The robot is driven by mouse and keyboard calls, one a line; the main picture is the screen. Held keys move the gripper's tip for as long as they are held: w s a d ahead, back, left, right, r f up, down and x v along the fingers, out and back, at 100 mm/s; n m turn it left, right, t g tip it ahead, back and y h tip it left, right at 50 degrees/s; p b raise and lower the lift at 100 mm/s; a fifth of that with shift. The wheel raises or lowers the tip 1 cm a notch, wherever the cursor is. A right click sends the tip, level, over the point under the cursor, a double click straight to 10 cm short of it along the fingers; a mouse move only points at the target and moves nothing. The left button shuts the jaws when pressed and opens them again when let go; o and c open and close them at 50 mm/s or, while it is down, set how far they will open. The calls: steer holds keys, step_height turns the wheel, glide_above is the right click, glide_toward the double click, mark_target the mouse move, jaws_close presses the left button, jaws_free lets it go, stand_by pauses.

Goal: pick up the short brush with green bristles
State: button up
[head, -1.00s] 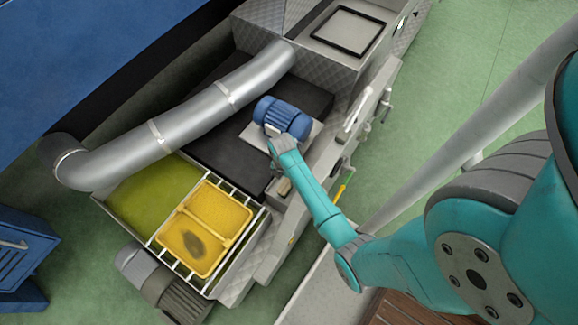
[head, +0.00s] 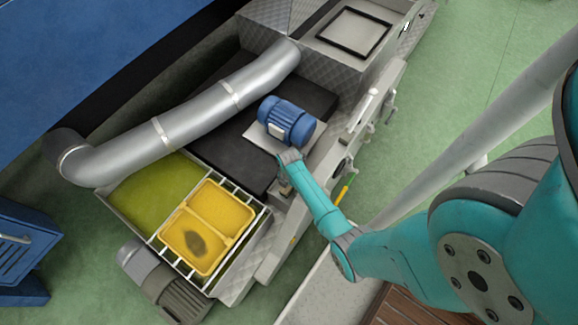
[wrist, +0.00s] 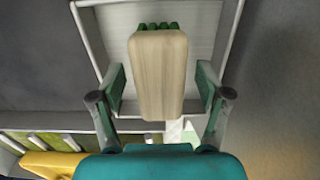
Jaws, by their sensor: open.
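The short brush (wrist: 158,75) has a pale wooden block and a row of green bristles at its top end in the wrist view. It lies over a light grey, rimmed tray-like surface (wrist: 205,30). My gripper (wrist: 161,92) is open, with one green-padded finger on each side of the wooden block and a visible gap on both sides. In the head view, my gripper (head: 285,178) is small and partly hidden by my wrist, over the machine's near side. I cannot clearly make out the brush there.
A blue motor (head: 286,121) stands just behind my wrist on the machine. A yellow two-part tray (head: 205,228) sits on a white rack to the left, above green paste. A thick silver pipe (head: 200,115) crosses the machine. Green floor lies open to the right.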

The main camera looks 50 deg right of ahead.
steer(key=c, duration=1.3)
steer(key=shift+r, duration=0.15)
step_height(320, 180, up, 10)
steer(key=shift+f, duration=0.1)
steer(key=o, duration=0.6)
steer(key=c, duration=0.4)
steer(key=shift+c, duration=0.2)
